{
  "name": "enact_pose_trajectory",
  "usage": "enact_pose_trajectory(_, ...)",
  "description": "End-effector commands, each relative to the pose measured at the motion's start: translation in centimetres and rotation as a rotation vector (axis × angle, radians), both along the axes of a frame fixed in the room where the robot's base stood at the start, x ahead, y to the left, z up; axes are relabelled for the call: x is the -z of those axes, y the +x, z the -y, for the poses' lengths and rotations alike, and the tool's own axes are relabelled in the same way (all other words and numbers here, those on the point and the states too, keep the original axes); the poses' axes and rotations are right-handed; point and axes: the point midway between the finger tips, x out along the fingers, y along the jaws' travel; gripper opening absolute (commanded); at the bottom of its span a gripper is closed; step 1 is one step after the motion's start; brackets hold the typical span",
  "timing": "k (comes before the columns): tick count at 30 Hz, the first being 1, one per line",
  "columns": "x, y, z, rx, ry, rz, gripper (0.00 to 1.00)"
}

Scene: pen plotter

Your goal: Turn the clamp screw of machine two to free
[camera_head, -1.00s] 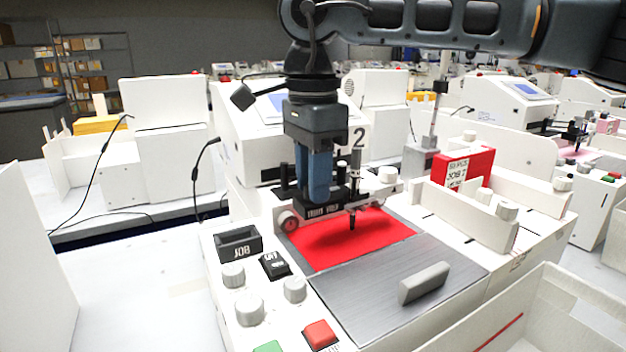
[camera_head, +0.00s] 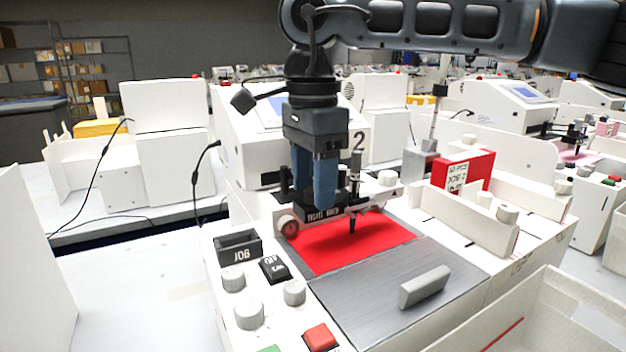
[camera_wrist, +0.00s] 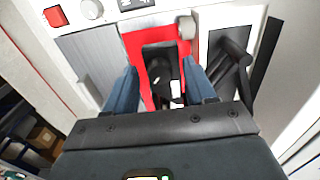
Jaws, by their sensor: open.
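Machine two (camera_head: 240,130) is a white plotter with a "2" on its front. Its dark pen carriage (camera_head: 340,200) bears a small lettered strip (camera_head: 322,214) and an upright pen (camera_head: 352,222) over a red sheet (camera_head: 330,255). My gripper (camera_head: 316,205) points down just above the carriage's left part. Its blue fingers are apart. In the wrist view my gripper (camera_wrist: 160,82) has a finger on each side of dark carriage parts (camera_wrist: 160,65). I cannot make out the clamp screw clearly; my fingers hide part of the carriage.
A round knob (camera_head: 288,226) sits at the carriage rail's left end, another (camera_head: 387,177) behind right. The front panel holds grey knobs (camera_head: 249,315), a black switch (camera_head: 275,269) and a red button (camera_head: 320,337).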

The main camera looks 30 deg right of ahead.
Motion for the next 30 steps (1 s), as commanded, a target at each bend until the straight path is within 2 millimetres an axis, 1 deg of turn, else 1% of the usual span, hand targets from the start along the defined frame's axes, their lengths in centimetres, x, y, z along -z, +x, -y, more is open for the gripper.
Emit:
enact_pose_trajectory(2,-0.1,0.0,0.0,0.000,0.000,0.000,0.55)
enact_pose_trajectory(5,-0.7,0.0,0.0,0.001,-0.001,0.001,0.55)
enact_pose_trajectory(8,-2.1,0.1,0.0,0.001,-0.001,0.002,0.55)
enact_pose_trajectory(15,-6.0,0.1,0.0,0.001,-0.001,0.002,0.55)
enact_pose_trajectory(18,-7.0,0.0,0.0,0.001,-0.001,0.001,0.55)
enact_pose_trajectory(23,-7.8,0.0,0.0,0.000,0.000,0.000,0.55)
enact_pose_trajectory(30,-7.8,0.0,0.0,0.000,0.000,0.000,0.55)
